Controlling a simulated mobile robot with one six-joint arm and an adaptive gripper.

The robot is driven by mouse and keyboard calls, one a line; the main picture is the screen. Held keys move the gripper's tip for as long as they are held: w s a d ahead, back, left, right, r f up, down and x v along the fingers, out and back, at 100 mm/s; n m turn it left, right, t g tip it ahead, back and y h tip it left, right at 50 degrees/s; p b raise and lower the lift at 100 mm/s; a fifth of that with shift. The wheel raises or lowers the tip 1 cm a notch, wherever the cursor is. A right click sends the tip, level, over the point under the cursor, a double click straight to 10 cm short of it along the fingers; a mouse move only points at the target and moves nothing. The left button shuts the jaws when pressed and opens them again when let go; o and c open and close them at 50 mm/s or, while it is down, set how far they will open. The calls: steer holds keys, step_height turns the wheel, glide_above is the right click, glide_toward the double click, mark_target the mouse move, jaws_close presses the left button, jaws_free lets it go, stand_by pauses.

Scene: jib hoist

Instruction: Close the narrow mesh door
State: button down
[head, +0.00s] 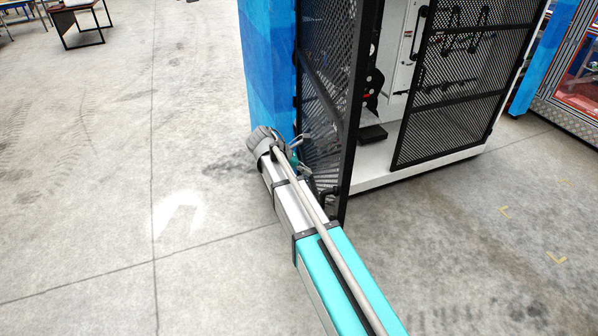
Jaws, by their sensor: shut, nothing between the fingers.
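A black-framed mesh door (338,85) stands open at the left of the cabinet front. It is swung out toward me and seen at a steep angle. A wider mesh panel (462,85) covers the right part of the front, with a dark handle at its upper left edge. Between them the opening shows the white interior. My gripper (303,143) is at the end of my arm, at the left, outer side of the open door, near the blue cabinet side. It is small and partly hidden by my wrist; it looks shut and empty. Contact with the door cannot be told.
The blue side wall (268,60) of the cabinet rises behind my wrist. Dark items hang inside, and a white floor sill (385,165) runs along the bottom. A red-windowed unit (580,75) stands at right. Concrete floor is clear at left and at lower right.

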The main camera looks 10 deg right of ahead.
mark_target(330, 177)
steer(key=d, duration=0.1)
steer(key=d+f+b, duration=0.1)
steer(key=d, duration=0.1)
steer(key=d+f, duration=0.1)
steer(key=shift+w+d, duration=0.1)
steer(key=shift+d, duration=0.9)
